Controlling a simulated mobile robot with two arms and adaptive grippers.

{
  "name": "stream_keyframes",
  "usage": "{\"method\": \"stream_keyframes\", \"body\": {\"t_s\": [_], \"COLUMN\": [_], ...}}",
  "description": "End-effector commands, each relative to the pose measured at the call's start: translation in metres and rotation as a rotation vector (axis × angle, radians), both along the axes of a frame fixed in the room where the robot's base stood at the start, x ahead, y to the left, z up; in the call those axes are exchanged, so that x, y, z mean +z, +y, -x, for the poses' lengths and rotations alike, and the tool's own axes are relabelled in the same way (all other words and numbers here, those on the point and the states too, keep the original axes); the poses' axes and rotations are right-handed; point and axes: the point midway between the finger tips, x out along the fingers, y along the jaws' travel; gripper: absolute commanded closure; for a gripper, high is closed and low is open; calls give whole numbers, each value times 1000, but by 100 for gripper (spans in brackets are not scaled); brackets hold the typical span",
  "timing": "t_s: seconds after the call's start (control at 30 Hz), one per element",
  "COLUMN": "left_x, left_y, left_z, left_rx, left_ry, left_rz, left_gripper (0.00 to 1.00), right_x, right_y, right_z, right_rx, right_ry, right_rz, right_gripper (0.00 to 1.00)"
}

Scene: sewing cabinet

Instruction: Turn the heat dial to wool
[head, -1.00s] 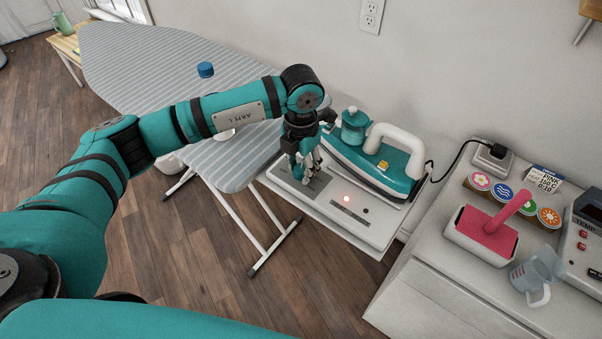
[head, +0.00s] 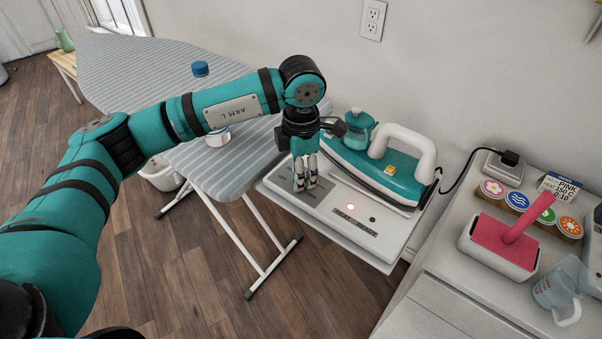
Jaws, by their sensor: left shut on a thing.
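My left gripper (head: 305,183) points down at the front left of the white iron station (head: 392,242). The teal iron (head: 390,180) with a white handle rests on the station, just behind and right of my gripper. A red light (head: 350,206) glows on the station's front. My right gripper is not in view.
A cord runs behind the iron.

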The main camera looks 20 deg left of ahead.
Motion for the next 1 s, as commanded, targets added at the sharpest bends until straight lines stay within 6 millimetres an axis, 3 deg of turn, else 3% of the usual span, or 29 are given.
{"method": "stream_keyframes", "body": {"t_s": [0.37, 0.4, 0.57, 0.87, 1.0], "left_x": [2, 2, 1, 2, 15], "left_y": [0, 0, 0, 0, 0], "left_z": [-1, -1, -1, 0, -1], "left_rx": [-3, -3, -3, -3, -3], "left_ry": [-4, -4, -3, -2, -5], "left_rz": [2, 2, 1, 1, 1], "left_gripper": [97, 64, 43, 42, 42], "right_x": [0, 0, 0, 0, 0], "right_y": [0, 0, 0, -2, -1], "right_z": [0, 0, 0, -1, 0], "right_rx": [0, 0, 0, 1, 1], "right_ry": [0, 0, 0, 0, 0], "right_rz": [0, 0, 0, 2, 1], "right_gripper": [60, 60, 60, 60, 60]}}
